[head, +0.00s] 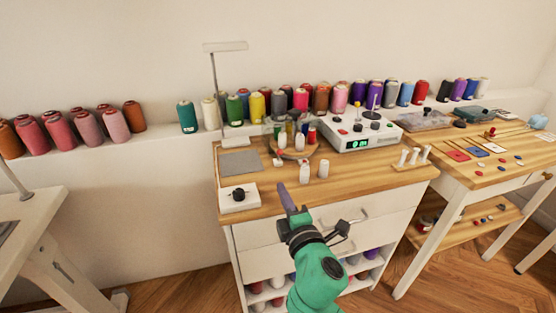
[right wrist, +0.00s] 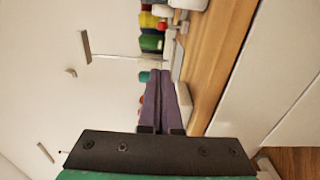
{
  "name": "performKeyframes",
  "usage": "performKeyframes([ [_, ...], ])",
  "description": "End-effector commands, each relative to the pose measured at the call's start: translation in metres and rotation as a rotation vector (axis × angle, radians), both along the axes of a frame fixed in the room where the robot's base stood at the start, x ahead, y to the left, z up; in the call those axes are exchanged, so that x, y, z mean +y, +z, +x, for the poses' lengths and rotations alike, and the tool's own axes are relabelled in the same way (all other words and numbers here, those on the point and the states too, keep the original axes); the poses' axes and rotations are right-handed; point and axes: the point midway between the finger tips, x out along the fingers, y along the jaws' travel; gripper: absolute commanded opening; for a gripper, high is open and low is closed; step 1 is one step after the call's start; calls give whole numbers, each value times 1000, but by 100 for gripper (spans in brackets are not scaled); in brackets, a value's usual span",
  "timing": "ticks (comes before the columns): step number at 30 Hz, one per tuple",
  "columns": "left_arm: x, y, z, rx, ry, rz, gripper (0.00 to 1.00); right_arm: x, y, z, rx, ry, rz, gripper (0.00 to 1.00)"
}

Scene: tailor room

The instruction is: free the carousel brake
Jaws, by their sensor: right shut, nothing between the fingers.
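The carousel (head: 298,153) is a round wooden stand with several small spools on it, at the back middle of the wooden cabinet top. A white box with a black knob (head: 238,194) sits at the cabinet's front left. I cannot tell which part is the brake. My right gripper (head: 282,188) is over the cabinet's front edge, right of the knob box and in front of the carousel, touching neither. Its purple fingers are together and empty, also in the right wrist view (right wrist: 166,78). My left gripper is not in view.
Two white spools (head: 305,173) stand in front of the carousel. A grey pad (head: 240,162) lies behind the knob box. A white machine with a green display (head: 358,133) and a peg rack (head: 411,162) are to the right. Bare wood lies between them.

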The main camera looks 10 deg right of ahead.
Motion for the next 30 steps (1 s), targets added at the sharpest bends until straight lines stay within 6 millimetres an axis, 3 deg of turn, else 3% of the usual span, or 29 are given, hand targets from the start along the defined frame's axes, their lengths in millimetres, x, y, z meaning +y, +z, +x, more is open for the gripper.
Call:
performKeyframes([
  [7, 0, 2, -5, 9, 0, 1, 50, 2, 1, 19, -2, 0, 0, 0],
  [18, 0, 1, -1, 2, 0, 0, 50, 8, 1, 99, -1, -1, 0, 0],
  [21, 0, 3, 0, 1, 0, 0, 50, -4, 1, 114, 1, -3, -1, 0],
  [30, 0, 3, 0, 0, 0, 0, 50, -18, 0, 131, 1, 0, 1, 0],
])
